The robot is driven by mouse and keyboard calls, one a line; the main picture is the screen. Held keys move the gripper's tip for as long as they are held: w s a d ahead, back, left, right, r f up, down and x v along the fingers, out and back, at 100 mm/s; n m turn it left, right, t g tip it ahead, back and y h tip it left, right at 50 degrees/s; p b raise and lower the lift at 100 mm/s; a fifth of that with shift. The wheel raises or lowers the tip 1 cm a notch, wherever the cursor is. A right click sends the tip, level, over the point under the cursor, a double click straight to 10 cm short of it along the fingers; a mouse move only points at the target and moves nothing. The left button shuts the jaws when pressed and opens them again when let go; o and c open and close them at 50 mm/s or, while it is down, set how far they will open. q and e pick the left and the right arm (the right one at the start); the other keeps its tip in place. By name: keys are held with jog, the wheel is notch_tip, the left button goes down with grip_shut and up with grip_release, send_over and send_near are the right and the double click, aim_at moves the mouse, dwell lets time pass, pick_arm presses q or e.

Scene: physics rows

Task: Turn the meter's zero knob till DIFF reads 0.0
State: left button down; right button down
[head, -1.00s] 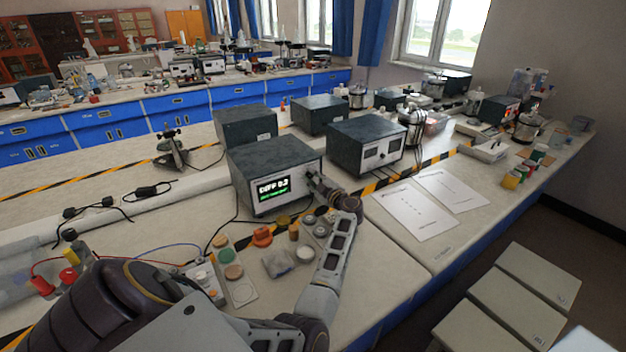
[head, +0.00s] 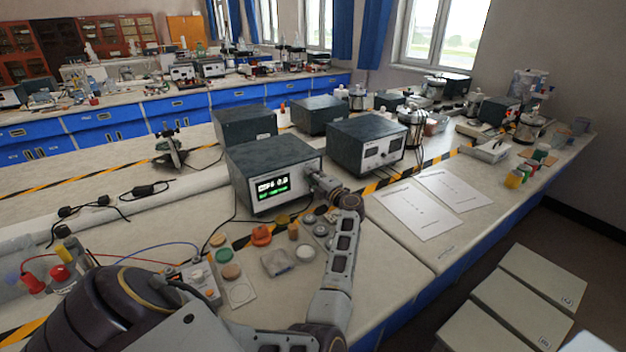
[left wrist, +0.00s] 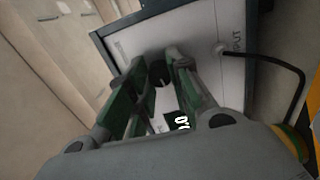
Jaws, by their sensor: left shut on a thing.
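The meter (head: 275,164) is a grey-white box with a dark top. Its lit display (head: 272,187) shows a white DIFF line over a green line; the last digit is blurred in the head view. In the left wrist view part of the display (left wrist: 182,122) shows digits that look like 0.0, partly hidden. My left gripper (head: 316,180) is at the right of the meter's front. In the left wrist view its green-padded fingers (left wrist: 157,78) are shut on the dark zero knob (left wrist: 158,70). The knob is hidden behind the gripper in the head view. My right gripper is out of view.
A second box instrument (head: 367,143) stands right of the meter. Small jars and dishes (head: 262,236) lie in front of it, near my left arm. A black cable (left wrist: 282,64) plugs into the meter's front. Paper sheets (head: 417,209) lie to the right.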

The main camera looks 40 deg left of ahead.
pick_arm(q)
jog(key=shift+f, duration=0.1)
dwell(0.3)
jog(key=c, duration=1.3)
grip_release()
jog(key=shift+s, duration=0.1)
jog(key=shift+o, duration=0.2)
